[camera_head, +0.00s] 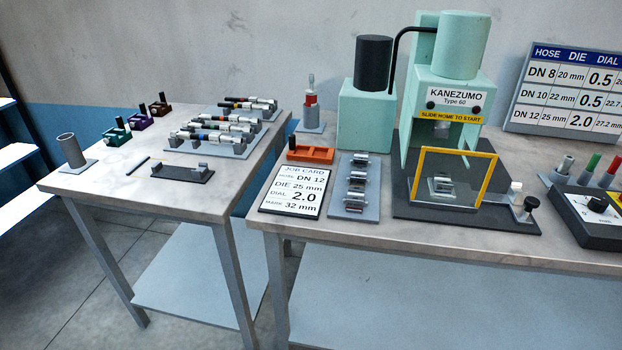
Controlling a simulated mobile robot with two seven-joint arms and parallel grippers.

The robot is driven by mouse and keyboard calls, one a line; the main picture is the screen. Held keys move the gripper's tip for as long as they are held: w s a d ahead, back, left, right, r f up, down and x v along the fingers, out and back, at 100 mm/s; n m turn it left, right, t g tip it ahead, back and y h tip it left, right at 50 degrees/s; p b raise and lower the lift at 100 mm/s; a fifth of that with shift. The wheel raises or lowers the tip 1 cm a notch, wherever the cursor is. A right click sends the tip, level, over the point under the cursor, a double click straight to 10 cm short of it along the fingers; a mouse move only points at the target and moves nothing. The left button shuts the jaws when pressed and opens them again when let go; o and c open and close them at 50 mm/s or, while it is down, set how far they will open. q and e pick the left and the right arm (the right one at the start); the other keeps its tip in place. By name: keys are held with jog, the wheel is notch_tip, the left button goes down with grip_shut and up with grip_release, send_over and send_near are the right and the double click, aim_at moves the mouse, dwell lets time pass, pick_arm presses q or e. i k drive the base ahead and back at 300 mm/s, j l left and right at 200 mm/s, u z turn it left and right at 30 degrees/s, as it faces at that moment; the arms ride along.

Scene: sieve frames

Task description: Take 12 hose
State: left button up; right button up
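Several short dark hoses with metal ends and coloured bands lie side by side on a grey rack (212,149) on the left table. The nearest hose (212,138) lies at the front of that rack. More hoses (249,104) lie on another rack behind, one with red and yellow bands. Size marks on the hoses are too small to read, so I cannot tell which is DN 12. A job card (291,193) on the right table reads hose DN 12, die 25 mm, dial 2.0, mark 32 mm. Neither of my grippers is in view.
The left table (110,183) also holds a grey cup (70,150), a dark low stand (182,174) and small green, purple and brown tools. The right table holds a mint press (457,90), a die tray (354,206) and a dial box (592,212). A gap separates the tables.

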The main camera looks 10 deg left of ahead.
aim_at(215, 138)
jog(key=j+u, duration=0.1)
jog(key=j, duration=0.15)
jog(key=i+j+u, duration=0.4)
jog(key=i+j, duration=0.4)
jog(key=j, duration=0.15)
jog(key=i, duration=0.25)
